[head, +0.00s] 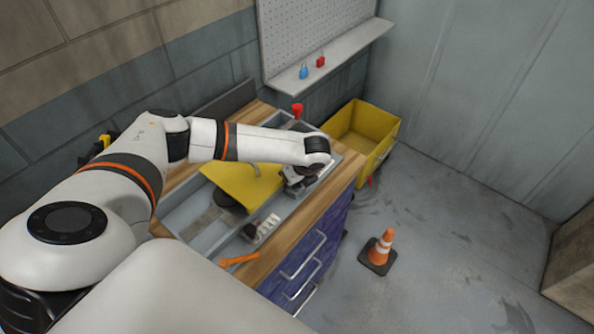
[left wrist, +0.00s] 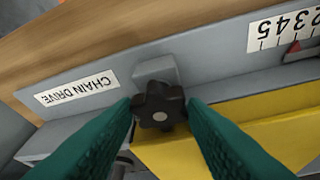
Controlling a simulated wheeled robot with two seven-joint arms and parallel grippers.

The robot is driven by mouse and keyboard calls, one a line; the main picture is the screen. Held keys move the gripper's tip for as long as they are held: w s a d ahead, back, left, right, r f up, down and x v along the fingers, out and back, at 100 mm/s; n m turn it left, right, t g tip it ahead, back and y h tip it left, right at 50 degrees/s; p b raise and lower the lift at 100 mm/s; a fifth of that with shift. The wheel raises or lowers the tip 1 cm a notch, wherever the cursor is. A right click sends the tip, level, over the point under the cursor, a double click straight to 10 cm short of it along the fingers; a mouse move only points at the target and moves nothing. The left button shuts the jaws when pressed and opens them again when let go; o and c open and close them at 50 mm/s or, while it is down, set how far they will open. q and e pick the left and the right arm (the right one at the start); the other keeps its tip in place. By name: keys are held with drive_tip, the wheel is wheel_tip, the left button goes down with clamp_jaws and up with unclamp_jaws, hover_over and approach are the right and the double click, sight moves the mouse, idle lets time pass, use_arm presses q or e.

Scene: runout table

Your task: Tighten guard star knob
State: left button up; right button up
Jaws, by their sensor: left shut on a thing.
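The black star knob (left wrist: 160,103) is in the left wrist view, in front of a small grey block on the grey rail. My left gripper (left wrist: 159,115) has its green fingers on both sides of the knob and is shut on it. In the head view my left gripper (head: 297,180) is at the right end of the yellow guard (head: 240,188), and it hides the knob there. The guard also shows in the left wrist view (left wrist: 245,130), below the rail. My right gripper is not in view.
The wooden bench (head: 325,203) has blue drawers. An orange tool (head: 239,260) lies near its front edge. A red knob (head: 297,110) stands behind my arm. A yellow bin (head: 385,148) is beyond the bench, and a traffic cone (head: 382,247) stands on open floor.

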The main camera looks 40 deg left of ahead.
use_arm(q)
drive_tip(key=shift+r+m+p, duration=0.1)
drive_tip(key=shift+m+p, duration=0.2)
drive_tip(key=shift+m, duration=0.2)
drive_tip(key=shift+t, duration=0.3)
drive_tip(key=o, duration=0.7)
drive_tip(key=b+v, duration=0.3)
drive_tip(key=v, duration=0.9)
drive_tip(key=shift+o, duration=0.3)
drive_tip(key=shift+a, duration=0.15)
